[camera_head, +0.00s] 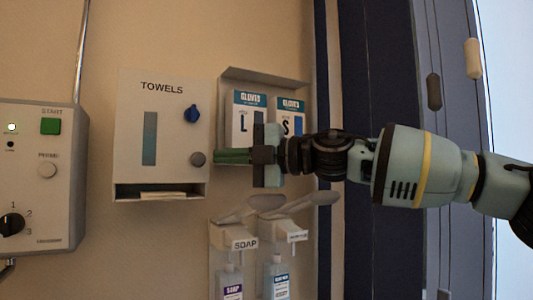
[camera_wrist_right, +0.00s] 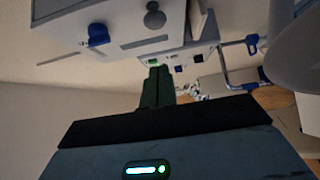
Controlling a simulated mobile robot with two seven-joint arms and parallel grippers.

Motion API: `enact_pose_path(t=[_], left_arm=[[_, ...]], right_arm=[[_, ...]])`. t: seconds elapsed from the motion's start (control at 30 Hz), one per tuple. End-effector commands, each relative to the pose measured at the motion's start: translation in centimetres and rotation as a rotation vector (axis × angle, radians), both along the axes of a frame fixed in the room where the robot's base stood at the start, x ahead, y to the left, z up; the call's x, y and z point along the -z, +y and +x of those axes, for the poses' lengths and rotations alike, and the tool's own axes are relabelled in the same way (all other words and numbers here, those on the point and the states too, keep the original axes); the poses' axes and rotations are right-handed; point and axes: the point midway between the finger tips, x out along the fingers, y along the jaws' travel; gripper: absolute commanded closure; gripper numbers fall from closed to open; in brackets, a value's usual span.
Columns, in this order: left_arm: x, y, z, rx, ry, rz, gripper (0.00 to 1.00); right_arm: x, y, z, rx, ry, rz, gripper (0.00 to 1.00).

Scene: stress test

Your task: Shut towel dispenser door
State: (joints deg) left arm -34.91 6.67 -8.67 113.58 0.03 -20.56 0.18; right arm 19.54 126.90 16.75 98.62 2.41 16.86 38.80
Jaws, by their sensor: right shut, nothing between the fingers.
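The towel dispenser (camera_head: 132,120) is a pale wall box marked TOWELS. Its front door has a dark window strip (camera_head: 149,138), a blue latch (camera_head: 192,115) and a round grey knob (camera_head: 197,159). The door looks near flush with the box; I cannot tell if a small gap is left. My right gripper (camera_head: 220,156) is shut and empty, its green fingers pointing left just right of the knob. Contact with the door is unclear. My left gripper is not in view.
A glove box holder (camera_head: 265,76) hangs right of the dispenser, behind my right gripper. Soap dispensers with levers (camera_head: 250,208) hang below it. A control box (camera_head: 40,170) with a green button is at the left. White towels (camera_head: 163,194) show in the dispenser's bottom slot.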

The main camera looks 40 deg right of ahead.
Motion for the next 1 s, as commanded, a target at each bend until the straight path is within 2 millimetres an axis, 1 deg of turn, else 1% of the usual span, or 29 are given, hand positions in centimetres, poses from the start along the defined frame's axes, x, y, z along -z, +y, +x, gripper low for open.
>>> enact_pose_path(t=[0.03, 0.3, 0.5, 0.7, 1.0], left_arm=[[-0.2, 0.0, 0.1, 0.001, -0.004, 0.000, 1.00], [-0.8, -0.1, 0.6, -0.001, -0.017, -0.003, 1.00], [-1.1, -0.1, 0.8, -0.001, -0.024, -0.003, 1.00], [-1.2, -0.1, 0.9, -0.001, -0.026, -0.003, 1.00], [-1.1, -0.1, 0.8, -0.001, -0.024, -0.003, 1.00]], right_arm=[[-0.2, -0.5, -0.8, 0.001, -0.003, 0.002, 1.00], [-0.2, -2.2, -4.1, 0.001, -0.003, 0.002, 1.00], [-0.1, -3.2, -5.8, 0.001, -0.001, 0.001, 1.00], [0.1, -3.6, -6.4, 0.001, 0.001, 0.000, 1.00], [0.2, -3.6, -6.5, 0.001, 0.003, 0.001, 1.00]])
